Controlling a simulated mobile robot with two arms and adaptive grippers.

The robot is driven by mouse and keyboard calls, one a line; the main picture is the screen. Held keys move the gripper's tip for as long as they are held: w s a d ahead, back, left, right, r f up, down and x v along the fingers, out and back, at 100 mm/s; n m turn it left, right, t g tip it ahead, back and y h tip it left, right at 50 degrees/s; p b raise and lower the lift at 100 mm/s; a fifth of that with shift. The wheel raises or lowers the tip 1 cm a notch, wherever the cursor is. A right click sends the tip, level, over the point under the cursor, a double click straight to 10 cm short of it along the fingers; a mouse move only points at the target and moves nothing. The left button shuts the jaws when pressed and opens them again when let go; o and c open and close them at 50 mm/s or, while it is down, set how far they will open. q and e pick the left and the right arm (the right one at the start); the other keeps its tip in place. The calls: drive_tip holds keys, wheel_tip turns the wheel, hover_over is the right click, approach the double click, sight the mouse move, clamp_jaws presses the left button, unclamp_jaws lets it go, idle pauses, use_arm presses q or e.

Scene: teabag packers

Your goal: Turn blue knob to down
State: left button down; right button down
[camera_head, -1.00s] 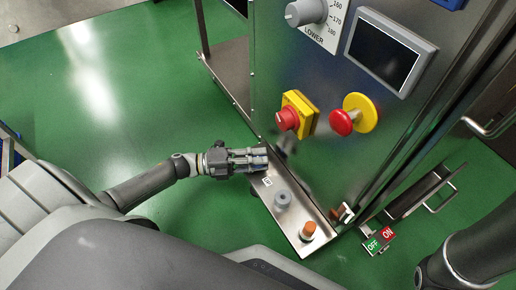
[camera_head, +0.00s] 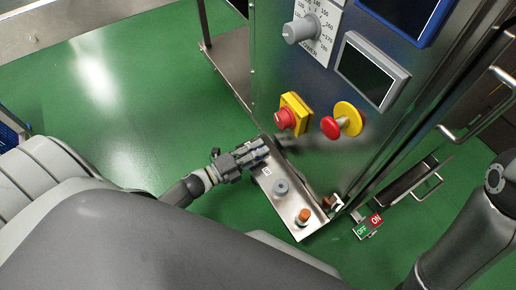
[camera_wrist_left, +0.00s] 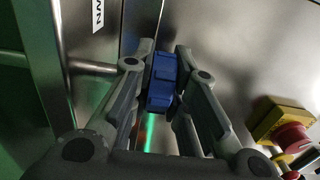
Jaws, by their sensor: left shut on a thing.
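The blue knob (camera_wrist_left: 162,84) shows in the left wrist view between the fingers of my left gripper (camera_wrist_left: 164,62), which are shut on its sides. In the head view my left gripper (camera_head: 262,150) is at the far left end of a steel control panel (camera_head: 269,187), beside the machine. The knob is hidden there by the gripper. A white label with dark letters (camera_wrist_left: 102,14), partly cut off, is on the metal above left of the knob. My right gripper is not in view; only part of the right arm shows at the lower right.
Above stand a red knob on yellow (camera_head: 286,117), a red emergency button (camera_head: 331,127) and a dark screen (camera_head: 372,71). Open green floor (camera_head: 130,120) lies left.

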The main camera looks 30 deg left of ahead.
use_arm(q)
drive_tip(key=c, duration=1.4)
unclamp_jaws()
drive_tip(key=v, duration=1.2)
